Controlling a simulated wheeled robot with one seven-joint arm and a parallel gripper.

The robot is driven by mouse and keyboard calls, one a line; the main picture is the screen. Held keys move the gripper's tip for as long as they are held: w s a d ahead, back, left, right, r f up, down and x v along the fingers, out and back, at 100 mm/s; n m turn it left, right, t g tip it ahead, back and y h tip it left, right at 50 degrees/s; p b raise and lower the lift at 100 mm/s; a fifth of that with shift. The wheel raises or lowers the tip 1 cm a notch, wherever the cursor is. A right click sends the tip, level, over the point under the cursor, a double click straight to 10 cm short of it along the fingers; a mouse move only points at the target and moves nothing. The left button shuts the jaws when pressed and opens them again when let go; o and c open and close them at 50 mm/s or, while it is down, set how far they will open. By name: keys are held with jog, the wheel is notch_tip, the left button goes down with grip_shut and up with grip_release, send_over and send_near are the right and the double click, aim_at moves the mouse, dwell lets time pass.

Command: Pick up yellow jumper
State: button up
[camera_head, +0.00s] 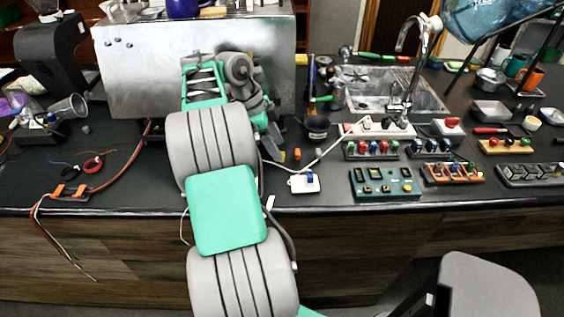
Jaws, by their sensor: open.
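My grey and green arm reaches up over the counter. My gripper (274,138) is at its end, just above the counter in front of the steel brewer body, partly hidden by my own arm links. Its jaws are open, and I see nothing held in them. No yellow jumper can be made out for certain. A small orange-yellow piece (297,154) lies on the counter just right of my gripper. I cannot tell if it is the jumper. A dark green board (385,183) with small yellowish parts lies farther right.
A white switch box (304,182) with a cable lies near the front edge. Boards with coloured knobs (371,148) and orange terminals (452,173) stand at right. A sink (375,88) with a tall tap is behind. The steel brewer body (140,75) stands at back left.

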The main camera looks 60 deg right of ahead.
jog(key=x, duration=0.3)
grip_shut()
dwell(0.5)
